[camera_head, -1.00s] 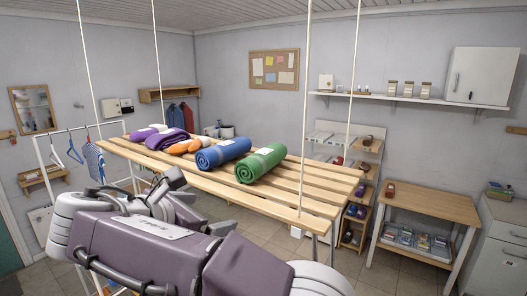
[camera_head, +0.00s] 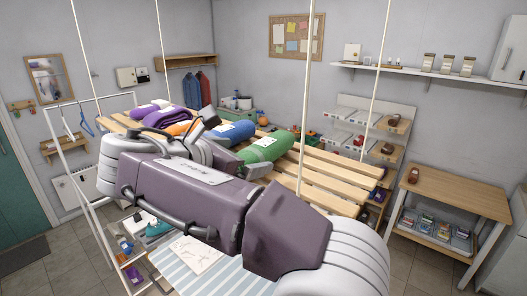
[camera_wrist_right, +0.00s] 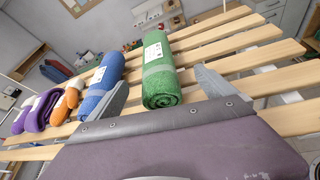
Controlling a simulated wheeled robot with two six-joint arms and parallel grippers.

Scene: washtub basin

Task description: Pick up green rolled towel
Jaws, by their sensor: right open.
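The green rolled towel (camera_head: 268,146) lies on the slatted hanging shelf (camera_head: 330,180), with a pale band and a white label around it. In the right wrist view the green towel (camera_wrist_right: 162,86) points its rolled end towards me. My right gripper (camera_wrist_right: 160,78) is open, with one finger on each side of that near end. The left finger stands in the gap next to the blue rolled towel (camera_wrist_right: 101,85). Contact with the green towel cannot be told. In the head view my right gripper (camera_head: 238,143) is partly hidden by my arm. My left gripper is not in view.
Left of the blue towel lie orange rolls (camera_wrist_right: 68,101) and purple towels (camera_wrist_right: 38,112) on the same shelf. Ropes (camera_head: 307,95) hold the shelf up. The slats right of the green towel are bare. A wooden side table (camera_head: 450,192) stands at the right.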

